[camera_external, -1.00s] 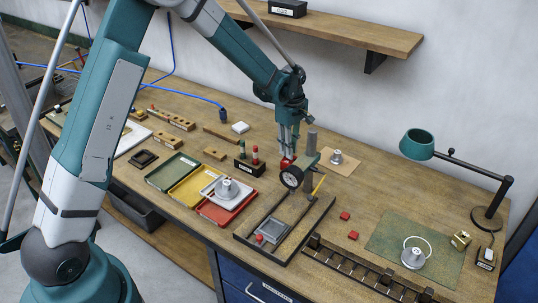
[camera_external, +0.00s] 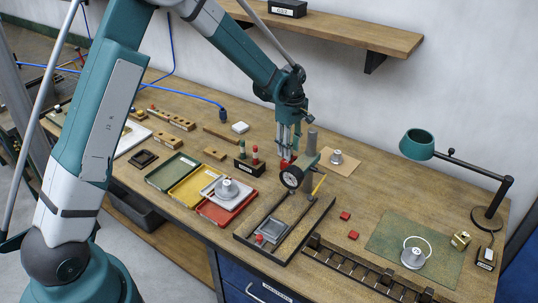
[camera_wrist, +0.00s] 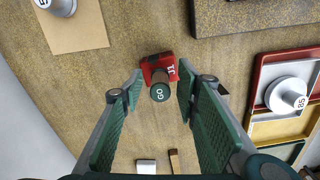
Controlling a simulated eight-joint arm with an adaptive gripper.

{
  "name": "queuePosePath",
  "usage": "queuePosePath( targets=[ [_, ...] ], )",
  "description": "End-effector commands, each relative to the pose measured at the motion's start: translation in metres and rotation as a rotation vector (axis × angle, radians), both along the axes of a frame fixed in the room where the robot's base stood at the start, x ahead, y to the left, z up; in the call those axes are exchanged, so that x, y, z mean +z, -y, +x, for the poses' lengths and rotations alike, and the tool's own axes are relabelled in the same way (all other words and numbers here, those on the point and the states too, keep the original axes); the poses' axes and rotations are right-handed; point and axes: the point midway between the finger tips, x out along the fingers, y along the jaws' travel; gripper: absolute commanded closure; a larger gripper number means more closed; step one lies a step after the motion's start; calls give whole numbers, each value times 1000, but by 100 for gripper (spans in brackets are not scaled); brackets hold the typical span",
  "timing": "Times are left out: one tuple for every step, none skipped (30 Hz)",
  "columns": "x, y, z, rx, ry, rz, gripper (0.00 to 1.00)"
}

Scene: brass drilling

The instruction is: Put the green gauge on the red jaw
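The red jaw (camera_wrist: 152,67), marked J1, lies on the wooden bench under my gripper. It shows as a small red patch in the external view (camera_external: 285,164). The green gauge (camera_wrist: 160,93) has a dark green end marked GO and a brownish body. It appears to stand upright on the red jaw, end toward the wrist camera; its foot is hard to see. My gripper (camera_wrist: 160,91) is open around and above the gauge, with a gap on each side. In the external view my gripper (camera_external: 289,150) is over the jaw and hides the gauge.
A black rack (camera_external: 249,168) holding green and red pegs is left of the jaw. A dial gauge stand (camera_external: 291,178) is close in front. A brown pad (camera_external: 349,166) with a metal weight is to the right. Coloured trays (camera_external: 218,212) are at the front left.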

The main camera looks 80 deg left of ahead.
Motion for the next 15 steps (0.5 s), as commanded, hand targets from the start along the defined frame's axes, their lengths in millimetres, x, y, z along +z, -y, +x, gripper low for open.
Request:
queuePosePath(
  targets=[
    [4,0,0,0,0,0,68],
    [7,0,0,0,0,0,68],
    [10,0,0,0,0,0,68],
    [14,0,0,0,0,0,68],
    [17,0,0,0,0,0,68],
    [22,0,0,0,0,0,68],
    [26,0,0,0,0,0,68],
    [30,0,0,0,0,0,68],
    [36,0,0,0,0,0,68],
    [40,0,0,0,0,0,68],
    [45,0,0,0,0,0,68],
    [51,0,0,0,0,0,68],
    [56,0,0,0,0,0,68],
    [61,0,0,0,0,0,68],
    [67,0,0,0,0,0,68]
  ],
)
